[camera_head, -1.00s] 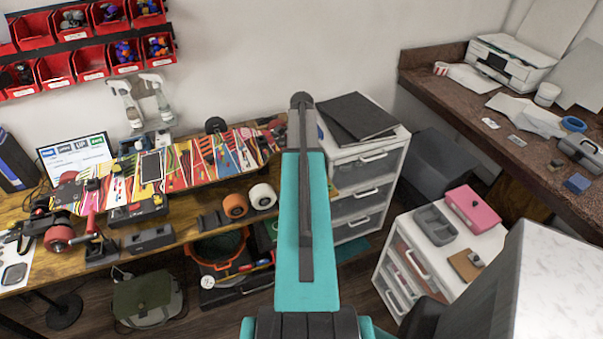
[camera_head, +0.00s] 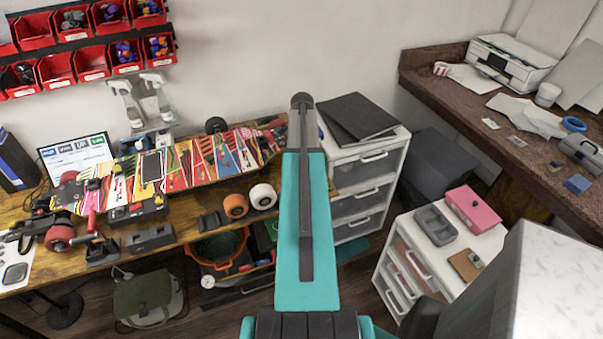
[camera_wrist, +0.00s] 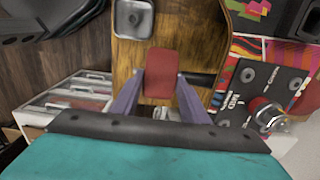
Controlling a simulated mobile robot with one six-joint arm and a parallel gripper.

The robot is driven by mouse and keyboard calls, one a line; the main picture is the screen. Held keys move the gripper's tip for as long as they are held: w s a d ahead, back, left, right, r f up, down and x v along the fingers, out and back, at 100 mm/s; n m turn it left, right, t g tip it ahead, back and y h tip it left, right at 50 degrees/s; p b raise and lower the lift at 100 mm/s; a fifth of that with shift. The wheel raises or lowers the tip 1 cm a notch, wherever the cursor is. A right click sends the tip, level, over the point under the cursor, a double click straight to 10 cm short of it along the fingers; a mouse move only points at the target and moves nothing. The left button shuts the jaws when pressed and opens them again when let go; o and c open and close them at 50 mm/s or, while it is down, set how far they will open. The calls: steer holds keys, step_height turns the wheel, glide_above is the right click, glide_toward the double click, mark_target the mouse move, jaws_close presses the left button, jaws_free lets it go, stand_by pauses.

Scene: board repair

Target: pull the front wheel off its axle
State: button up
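A colourful skateboard (camera_head: 200,163) lies on the wooden workbench. A dark red wheel (camera_head: 58,237) shows at its left end in the head view, and a dark wheel (camera_head: 216,125) stands behind it. In the head view my teal arm hides my gripper. In the wrist view the two purple-grey fingers of my gripper (camera_wrist: 160,76) are apart, one on each side of a dark red block-like part (camera_wrist: 158,72), perhaps a wheel seen side-on.
An orange wheel (camera_head: 235,206) and a white wheel (camera_head: 262,197) stand at the bench's front edge. A white drawer unit (camera_head: 362,185) stands right of the bench.

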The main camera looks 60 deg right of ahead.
steer(key=c, duration=0.4)
steer(key=shift+c, duration=0.2)
steer(key=shift+s, duration=0.1)
steer(key=s+a, duration=0.5)
steer(key=s, duration=0.1)
steer(key=shift+s, duration=0.35)
stand_by(1.5)
steer(key=shift+r, duration=0.1)
stand_by(0.4)
steer(key=s+a+r+p, duration=0.3)
steer(key=s+r+p, duration=0.2)
steer(key=r, duration=0.2)
steer(key=shift+a, duration=0.3)
stand_by(0.9)
steer(key=shift+s+f, duration=0.1)
stand_by(0.5)
